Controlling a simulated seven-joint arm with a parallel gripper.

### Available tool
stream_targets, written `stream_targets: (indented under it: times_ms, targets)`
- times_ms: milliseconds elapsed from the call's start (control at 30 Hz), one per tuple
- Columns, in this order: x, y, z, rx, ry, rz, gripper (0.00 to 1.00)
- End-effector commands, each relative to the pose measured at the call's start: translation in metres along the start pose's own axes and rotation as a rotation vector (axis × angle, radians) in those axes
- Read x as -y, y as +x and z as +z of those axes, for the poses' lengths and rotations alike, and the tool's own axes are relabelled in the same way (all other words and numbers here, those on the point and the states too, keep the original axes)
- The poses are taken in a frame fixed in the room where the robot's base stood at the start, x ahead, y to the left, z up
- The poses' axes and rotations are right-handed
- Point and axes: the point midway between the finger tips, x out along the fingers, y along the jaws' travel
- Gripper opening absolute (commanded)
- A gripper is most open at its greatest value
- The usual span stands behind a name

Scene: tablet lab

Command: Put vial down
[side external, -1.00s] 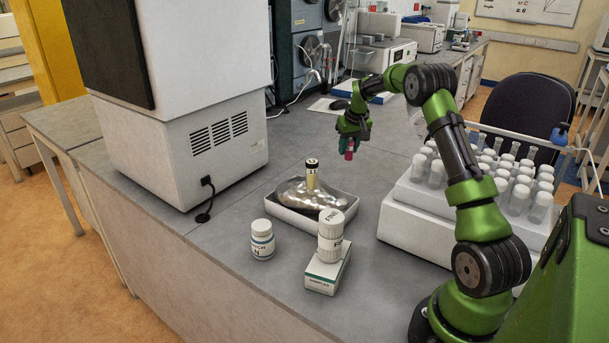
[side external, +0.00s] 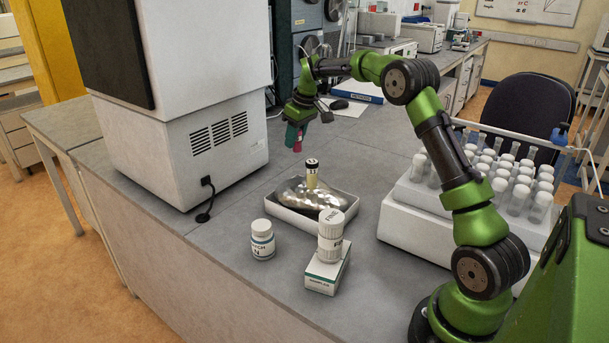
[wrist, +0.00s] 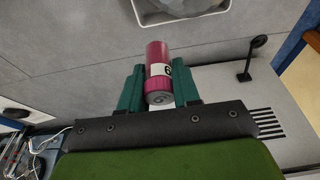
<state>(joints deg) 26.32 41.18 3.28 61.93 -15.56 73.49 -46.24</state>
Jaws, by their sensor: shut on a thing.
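My gripper (side external: 293,138) is shut on a vial and holds it in the air above the bench, behind the white tray. In the wrist view the vial (wrist: 158,58) is magenta with a white label and a ribbed cap, held between the two green fingers (wrist: 158,88). In the side view the vial (side external: 299,139) shows only as a small pink part beside the fingers. The bench top (side external: 240,190) below it is grey and bare.
In front are a white bottle (side external: 263,240) and a bottle on a small box (side external: 324,277). A white machine (side external: 215,150) stands left, a vial rack (side external: 420,238) right.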

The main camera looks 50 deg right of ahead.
Motion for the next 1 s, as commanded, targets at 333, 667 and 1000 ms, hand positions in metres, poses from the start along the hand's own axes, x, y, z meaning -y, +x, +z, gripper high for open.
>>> stream_targets:
  times_ms: [333,667,1000]
  targets:
    - [0.168,0.008,-0.033,-0.009,-0.544,-0.162,0.02]
    - [0.233,0.011,-0.031,-0.018,-0.762,-0.225,0.02]
    - [0.23,0.056,-0.019,-0.019,-0.754,-0.224,0.02]
